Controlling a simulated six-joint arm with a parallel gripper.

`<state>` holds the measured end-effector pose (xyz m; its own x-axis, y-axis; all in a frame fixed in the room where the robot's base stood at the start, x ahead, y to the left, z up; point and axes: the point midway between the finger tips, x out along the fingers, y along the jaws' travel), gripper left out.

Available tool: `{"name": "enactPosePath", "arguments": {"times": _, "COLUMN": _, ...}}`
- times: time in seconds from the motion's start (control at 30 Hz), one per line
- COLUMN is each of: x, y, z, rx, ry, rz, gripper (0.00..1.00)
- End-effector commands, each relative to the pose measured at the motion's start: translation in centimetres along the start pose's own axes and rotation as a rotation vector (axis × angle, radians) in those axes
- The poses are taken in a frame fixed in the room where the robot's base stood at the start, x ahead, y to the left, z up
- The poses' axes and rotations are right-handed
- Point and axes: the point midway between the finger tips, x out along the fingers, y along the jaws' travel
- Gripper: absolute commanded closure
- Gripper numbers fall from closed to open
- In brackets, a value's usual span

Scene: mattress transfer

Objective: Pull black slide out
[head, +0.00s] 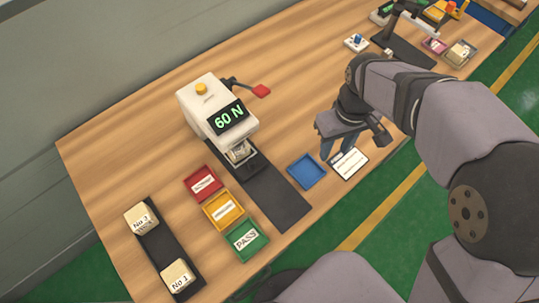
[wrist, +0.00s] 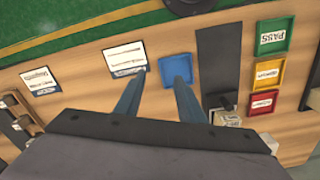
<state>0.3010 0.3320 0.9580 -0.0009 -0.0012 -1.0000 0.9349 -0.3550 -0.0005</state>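The black slide (head: 270,195) is a long dark flat strip on the wooden table. It runs from the front of the white press machine (head: 212,105), whose display reads 60 N, toward the table's near edge. In the wrist view the black slide (wrist: 218,58) lies right of the gripper fingers.
Red (head: 203,184), yellow (head: 223,209) and green (head: 246,241) trays line the slide's left. A lever with a red handle (head: 261,91) sticks out from the machine. Blocks stand on another dark strip (head: 168,245).

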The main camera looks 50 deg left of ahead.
Motion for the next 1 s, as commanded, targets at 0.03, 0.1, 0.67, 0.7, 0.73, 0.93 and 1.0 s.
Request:
{"name": "enactPosePath", "arguments": {"times": 0.03, "x": 0.2, "y": -3.0, "z": -2.0, "rx": -0.098, "ry": -0.002, "rz": 0.0, "gripper": 0.64}}
{"name": "enactPosePath", "arguments": {"times": 0.1, "x": 0.4, "y": -6.6, "z": -4.1, "rx": -0.213, "ry": -0.002, "rz": 0.0, "gripper": 0.64}}
{"name": "enactPosePath", "arguments": {"times": 0.67, "x": 1.3, "y": -19.3, "z": -8.0, "rx": -0.563, "ry": 0.0, "rz": 0.0, "gripper": 0.64}}
{"name": "enactPosePath", "arguments": {"times": 0.7, "x": 1.4, "y": -19.2, "z": -8.0, "rx": -0.562, "ry": 0.0, "rz": 0.0, "gripper": 0.64}}
{"name": "enactPosePath", "arguments": {"times": 0.73, "x": 1.5, "y": -19.2, "z": -8.0, "rx": -0.562, "ry": 0.0, "rz": 0.0, "gripper": 0.64}}
{"name": "enactPosePath", "arguments": {"times": 0.93, "x": 3.2, "y": -19.2, "z": -7.9, "rx": -0.56, "ry": -0.003, "rz": 0.0, "gripper": 0.64}}
{"name": "enactPosePath", "arguments": {"times": 1.0, "x": 4.1, "y": -19.1, "z": -7.8, "rx": -0.56, "ry": -0.005, "rz": 0.0, "gripper": 0.64}}
